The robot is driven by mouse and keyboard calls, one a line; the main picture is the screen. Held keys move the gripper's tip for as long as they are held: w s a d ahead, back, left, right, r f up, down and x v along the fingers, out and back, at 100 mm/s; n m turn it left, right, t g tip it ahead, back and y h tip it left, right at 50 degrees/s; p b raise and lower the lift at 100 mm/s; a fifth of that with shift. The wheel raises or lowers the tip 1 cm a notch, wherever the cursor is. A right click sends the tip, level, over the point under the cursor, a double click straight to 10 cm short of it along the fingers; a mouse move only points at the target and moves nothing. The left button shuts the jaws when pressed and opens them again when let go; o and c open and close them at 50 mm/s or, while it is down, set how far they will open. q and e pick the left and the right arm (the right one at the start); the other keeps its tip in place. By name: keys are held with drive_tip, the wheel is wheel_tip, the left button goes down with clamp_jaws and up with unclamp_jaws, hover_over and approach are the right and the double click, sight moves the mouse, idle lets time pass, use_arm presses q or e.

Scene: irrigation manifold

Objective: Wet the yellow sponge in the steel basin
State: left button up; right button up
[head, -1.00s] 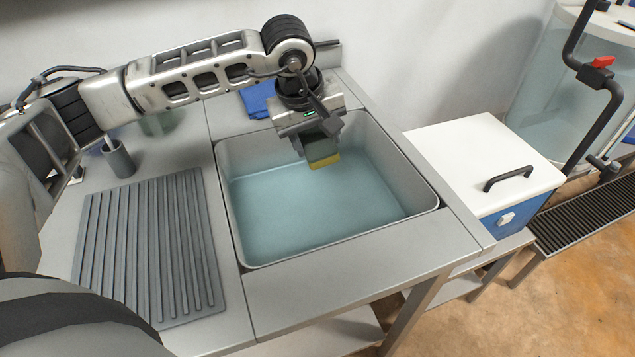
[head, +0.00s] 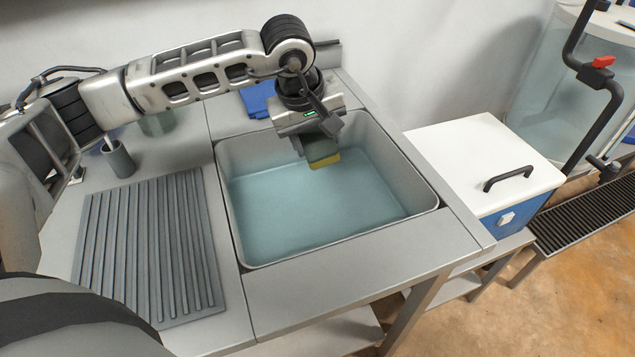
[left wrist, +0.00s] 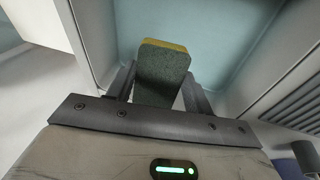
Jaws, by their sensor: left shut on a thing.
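The sponge (head: 324,160) is yellow with a dark green face. It also shows in the left wrist view (left wrist: 161,75), upright between the two fingers. My left gripper (head: 318,146) points down over the back part of the steel basin (head: 262,262) and is shut on the sponge. The basin holds clear bluish water (head: 300,205). The sponge's yellow edge is lowest; I cannot tell whether it touches the water. My right gripper is not in view.
A grey ribbed drainboard (head: 150,245) lies left of the basin. A grey cup (head: 119,160) and a blue cloth (head: 258,99) are behind. A white-lidded blue box (head: 480,165) stands to the right. The counter in front is clear.

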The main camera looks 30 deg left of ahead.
sight(322, 139)
use_arm(q)
drive_tip(key=shift+r, duration=0.1)
drive_tip(key=shift+r+p, duration=1.05)
drive_tip(key=shift+r, duration=0.9)
drive_tip(key=shift+f, duration=0.1)
